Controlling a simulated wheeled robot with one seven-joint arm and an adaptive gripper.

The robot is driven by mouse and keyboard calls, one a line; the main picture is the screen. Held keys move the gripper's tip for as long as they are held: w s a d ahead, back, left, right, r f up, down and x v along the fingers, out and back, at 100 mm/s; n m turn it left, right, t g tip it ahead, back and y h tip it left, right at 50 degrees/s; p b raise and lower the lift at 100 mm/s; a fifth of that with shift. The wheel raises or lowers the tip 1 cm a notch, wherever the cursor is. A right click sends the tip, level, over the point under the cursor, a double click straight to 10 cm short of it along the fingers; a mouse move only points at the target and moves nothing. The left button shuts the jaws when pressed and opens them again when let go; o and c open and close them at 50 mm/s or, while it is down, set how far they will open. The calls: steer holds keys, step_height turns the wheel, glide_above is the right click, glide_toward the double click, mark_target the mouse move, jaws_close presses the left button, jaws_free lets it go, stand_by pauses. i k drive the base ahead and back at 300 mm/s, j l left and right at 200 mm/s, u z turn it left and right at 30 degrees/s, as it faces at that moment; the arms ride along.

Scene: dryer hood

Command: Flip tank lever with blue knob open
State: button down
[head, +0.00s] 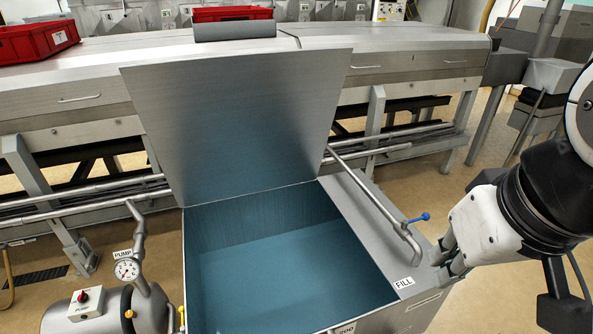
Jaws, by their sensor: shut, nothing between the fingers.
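The tank lever (413,220) is a short arm on the grey fill pipe (375,199), at the right side of the open tank (195,268). Its blue knob (425,216) points to the right and slightly away from the tank. My gripper (442,255) is at the right, just below the knob in the picture, with its fingers pointing left. It is shut and empty. It appears apart from the knob; the exact depth gap is hard to judge. The white FILL label (404,283) lies left of the fingertips.
The raised tank lid (240,120) stands behind the tank. A pump with a gauge (127,269) and a red switch (84,297) is at the lower left. Long grey machine housings (410,62) with pipes cross the back. Red crates (35,42) sit on top.

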mark_target(425, 216)
steer(key=l+z, duration=0.3)
steer(key=z, duration=0.15)
steer(key=i+l+u, duration=0.25)
steer(key=i+l, duration=0.3)
steer(key=i, duration=0.2)
